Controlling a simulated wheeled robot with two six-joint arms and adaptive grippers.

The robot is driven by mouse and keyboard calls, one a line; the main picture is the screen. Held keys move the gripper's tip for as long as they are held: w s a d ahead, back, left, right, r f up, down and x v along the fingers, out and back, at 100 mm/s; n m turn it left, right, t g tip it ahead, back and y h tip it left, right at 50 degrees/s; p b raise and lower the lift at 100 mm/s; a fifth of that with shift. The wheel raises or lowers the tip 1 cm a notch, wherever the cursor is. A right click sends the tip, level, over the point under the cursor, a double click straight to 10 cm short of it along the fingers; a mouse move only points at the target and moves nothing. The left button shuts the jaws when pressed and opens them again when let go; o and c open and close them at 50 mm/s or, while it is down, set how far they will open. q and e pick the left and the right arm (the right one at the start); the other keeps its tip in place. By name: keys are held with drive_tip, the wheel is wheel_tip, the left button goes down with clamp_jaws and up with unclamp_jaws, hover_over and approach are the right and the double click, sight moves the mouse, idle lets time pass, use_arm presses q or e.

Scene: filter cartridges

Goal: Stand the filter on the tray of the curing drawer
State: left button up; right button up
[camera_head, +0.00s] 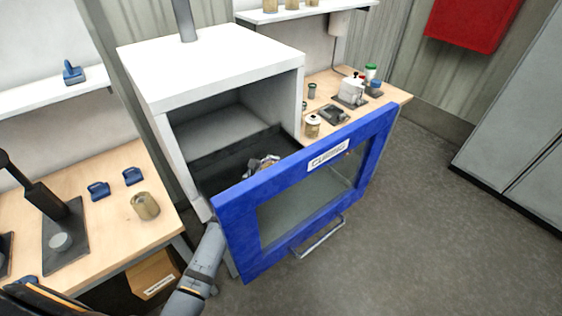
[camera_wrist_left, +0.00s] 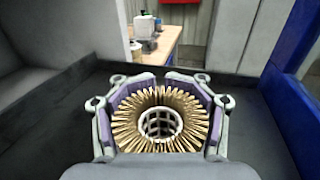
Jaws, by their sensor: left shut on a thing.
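The curing drawer (camera_head: 300,190) is pulled open from the white cabinet, with its blue windowed front towards me. Its dark tray (camera_head: 222,172) also shows in the left wrist view (camera_wrist_left: 40,130). My left gripper (camera_head: 262,162) is inside the drawer, mostly hidden behind the blue front. In the left wrist view its purple-padded fingers (camera_wrist_left: 160,92) are shut around the filter (camera_wrist_left: 128,131), a gold pleated ring with a white mesh core, seen end-on. I cannot tell whether the filter's base touches the tray. My right gripper is not in view.
The white cabinet (camera_head: 215,65) stands over the drawer's back. A left bench (camera_head: 105,215) holds a tan cylinder (camera_head: 145,206), blue clips and a black press. A right bench (camera_head: 395,95) holds jars and small devices. Bare tray surrounds my gripper.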

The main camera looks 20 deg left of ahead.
use_arm(q)
drive_tip(key=shift+f+b, duration=0.5)
drive_tip(key=shift+f, duration=0.1)
idle(0.8)
drive_tip(key=o, duration=1.5)
drive_tip(key=shift+s, duration=0.1)
drive_tip(key=v, duration=1.1)
drive_tip(key=shift+s+a, duration=0.15)
drive_tip(key=shift+s, duration=0.25)
